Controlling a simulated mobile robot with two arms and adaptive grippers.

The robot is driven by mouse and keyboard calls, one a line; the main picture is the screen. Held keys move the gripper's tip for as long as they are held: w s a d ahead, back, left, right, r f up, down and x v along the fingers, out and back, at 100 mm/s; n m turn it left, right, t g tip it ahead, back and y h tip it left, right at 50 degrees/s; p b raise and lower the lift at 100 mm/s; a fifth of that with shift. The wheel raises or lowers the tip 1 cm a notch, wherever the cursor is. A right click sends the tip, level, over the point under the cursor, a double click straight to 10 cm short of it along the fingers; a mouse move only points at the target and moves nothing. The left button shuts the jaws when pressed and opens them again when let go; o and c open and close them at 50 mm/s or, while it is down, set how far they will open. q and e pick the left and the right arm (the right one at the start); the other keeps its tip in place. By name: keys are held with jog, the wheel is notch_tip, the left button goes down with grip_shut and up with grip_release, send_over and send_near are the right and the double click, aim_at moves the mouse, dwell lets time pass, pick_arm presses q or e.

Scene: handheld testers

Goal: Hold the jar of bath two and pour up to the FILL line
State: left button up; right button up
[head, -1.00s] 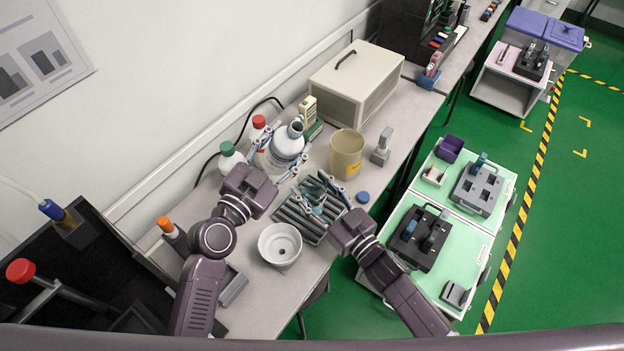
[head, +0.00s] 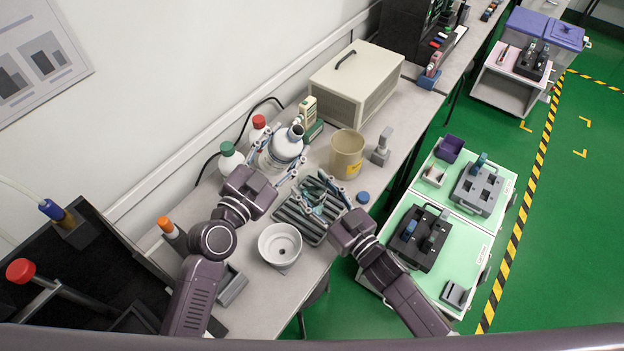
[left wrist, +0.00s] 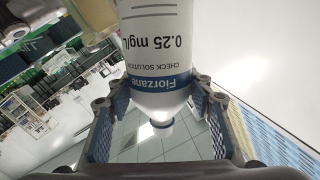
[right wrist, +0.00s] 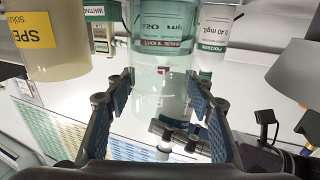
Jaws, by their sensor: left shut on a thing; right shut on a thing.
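A white bottle (head: 281,150) with a blue label band stands in my left gripper (head: 279,163), which is shut on its sides. In the right wrist view the jar (right wrist: 160,98) shows between the fingers with a small red mark. The bottle mouth is apart from the jar.
A tan beaker (head: 347,152) with a yellow label stands behind the jar. A blue cap (head: 362,198) lies to its right. Green-capped (head: 229,158) and red-capped (head: 258,126) bottles stand behind the held bottle. A white round bowl (head: 280,244) sits in front of the rack.

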pick_arm(q)
jog(key=shift+w+a+f+m, duration=0.15)
jog(key=shift+a+f+m, duration=0.1)
jog(key=shift+f+m, duration=0.5)
jog(key=shift+w+a+f+m, duration=0.15)
jog(key=shift+a+f+m, duration=0.15)
jog(key=shift+f+m, duration=0.5)
jog(key=shift+w+a+f+m, duration=0.15)
jog(key=shift+a+f+m, duration=0.1)
jog(key=shift+f+m, duration=0.5)
dwell(5.7)
